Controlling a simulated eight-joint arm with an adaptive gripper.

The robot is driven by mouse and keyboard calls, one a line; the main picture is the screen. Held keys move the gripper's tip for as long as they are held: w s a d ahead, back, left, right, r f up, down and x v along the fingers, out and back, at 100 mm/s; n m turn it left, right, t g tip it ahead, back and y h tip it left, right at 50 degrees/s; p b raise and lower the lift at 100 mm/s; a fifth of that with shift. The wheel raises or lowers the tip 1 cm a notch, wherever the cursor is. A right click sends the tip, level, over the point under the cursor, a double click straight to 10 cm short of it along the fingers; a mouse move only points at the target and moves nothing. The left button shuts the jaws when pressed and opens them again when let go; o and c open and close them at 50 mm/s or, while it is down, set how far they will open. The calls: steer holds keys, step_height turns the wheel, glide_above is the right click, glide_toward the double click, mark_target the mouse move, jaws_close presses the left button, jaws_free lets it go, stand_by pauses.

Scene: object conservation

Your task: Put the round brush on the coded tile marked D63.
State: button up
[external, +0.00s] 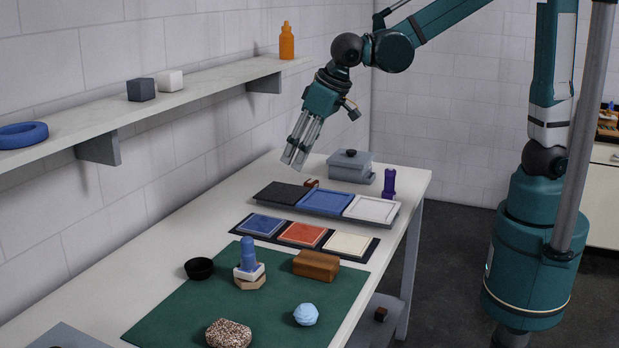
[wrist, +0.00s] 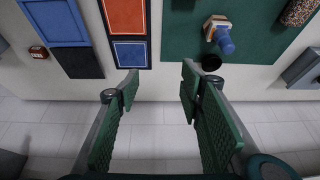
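My gripper (external: 295,161) is open and empty, high over the table's back-left edge beside the wall. In the wrist view its fingers (wrist: 158,80) stand apart with nothing between them. I cannot surely tell which object is the round brush; a rough speckled rounded thing (external: 228,334) lies on the green mat's near end, partly showing in the wrist view (wrist: 297,12). Framed blue (external: 262,224), orange (external: 303,234) and cream (external: 348,244) tiles lie on a dark strip. A tray holds black (external: 281,193), blue (external: 325,201) and white (external: 369,208) tiles. No D63 mark is readable.
The green mat (external: 175,318) bears a black bowl (external: 199,268), a blue-topped stack (external: 248,257), a wooden block (external: 316,265) and a pale-blue faceted ball (external: 306,314). A grey lidded box (external: 350,166) and purple object (external: 389,184) stand behind. A wall shelf (external: 200,92) runs left.

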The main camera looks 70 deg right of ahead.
steer(key=s+d+r, duration=0.2)
steer(key=s+d, duration=0.2)
steer(key=d, duration=0.5)
steer(key=s+d+r, duration=0.3)
steer(key=s+d, duration=0.1)
steer(key=d, duration=0.5)
steer(key=s+d+f+t, duration=0.2)
steer(key=s+d, duration=1.2)
steer(key=shift+s+d+f, duration=0.2)
steer(key=shift+s+d, duration=0.05)
steer(key=shift+s, duration=0.05)
